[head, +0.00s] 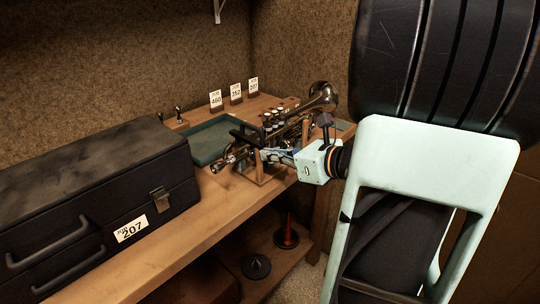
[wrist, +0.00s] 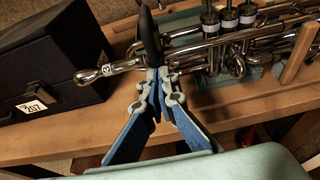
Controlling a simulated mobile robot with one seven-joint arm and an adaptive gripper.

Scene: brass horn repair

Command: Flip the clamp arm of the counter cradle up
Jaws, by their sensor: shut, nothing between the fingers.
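The brass trumpet (head: 321,97) rests in the wooden counter cradle (head: 258,168) on the bench, valves up and bell to the right. It also shows in the wrist view (wrist: 211,45). A dark bar, seemingly the clamp arm (head: 244,138), is at the cradle's left part. In the wrist view the dark clamp arm (wrist: 148,32) crosses the trumpet's left tubing. Whether it is down or partly raised I cannot tell. My gripper (head: 268,155) is shut and empty in front of the cradle. In the wrist view its fingertips (wrist: 157,72) are close to the clamp arm's near end; contact is unclear.
A black case (head: 95,185) tagged 207 fills the bench's left side. A green-lined tray (head: 207,146) and several number cards (head: 236,92) stand behind the trumpet. A lower shelf holds a black disc-based item (head: 256,266) and a dark red cone (head: 288,236). The front bench strip is clear.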

